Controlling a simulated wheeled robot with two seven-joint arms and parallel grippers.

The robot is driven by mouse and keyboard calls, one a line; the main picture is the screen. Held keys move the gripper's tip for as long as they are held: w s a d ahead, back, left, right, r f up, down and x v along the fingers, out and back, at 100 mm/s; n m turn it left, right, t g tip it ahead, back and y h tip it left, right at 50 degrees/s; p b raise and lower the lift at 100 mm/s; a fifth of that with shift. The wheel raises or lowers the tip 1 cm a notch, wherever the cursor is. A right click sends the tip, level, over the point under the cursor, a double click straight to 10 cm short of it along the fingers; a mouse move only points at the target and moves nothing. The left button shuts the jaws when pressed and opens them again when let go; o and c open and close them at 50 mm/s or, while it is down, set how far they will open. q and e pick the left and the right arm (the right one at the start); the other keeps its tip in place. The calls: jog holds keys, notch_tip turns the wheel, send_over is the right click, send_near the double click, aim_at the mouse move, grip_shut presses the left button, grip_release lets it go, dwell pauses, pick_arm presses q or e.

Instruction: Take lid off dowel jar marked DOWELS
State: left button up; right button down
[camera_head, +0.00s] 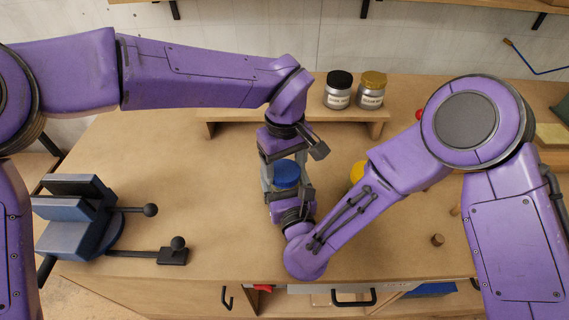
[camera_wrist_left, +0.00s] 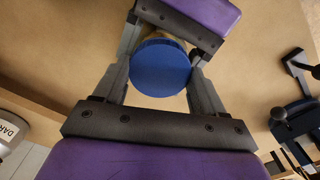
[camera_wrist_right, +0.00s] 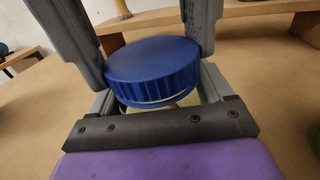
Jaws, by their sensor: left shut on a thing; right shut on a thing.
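The jar's blue ribbed lid (camera_head: 286,172) is at the middle of the bench in the head view, between my two grippers. From above it shows as a blue disc in the left wrist view (camera_wrist_left: 160,68). My left gripper (camera_head: 285,164) is shut on the lid, one finger on each side. My right gripper (camera_head: 288,190) is shut on the jar body below the lid. In the right wrist view, the lid (camera_wrist_right: 152,68) sits over a small part of the clear jar (camera_wrist_right: 188,101), with a pale line under its rim. The DOWELS marking is hidden.
A raised wooden shelf (camera_head: 235,115) behind the grippers carries a black-lidded jar (camera_head: 338,90) and a gold-lidded jar (camera_head: 371,91). A blue-grey vise (camera_head: 75,225) stands at left. A yellow object (camera_head: 357,172) is partly behind my right arm. A small wooden piece (camera_head: 438,240) lies at right.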

pick_arm(q)
jog(key=n, duration=0.5)
jog(key=shift+n, duration=0.3)
jog(key=o, duration=1.2)
jog(key=shift+c, duration=0.2)
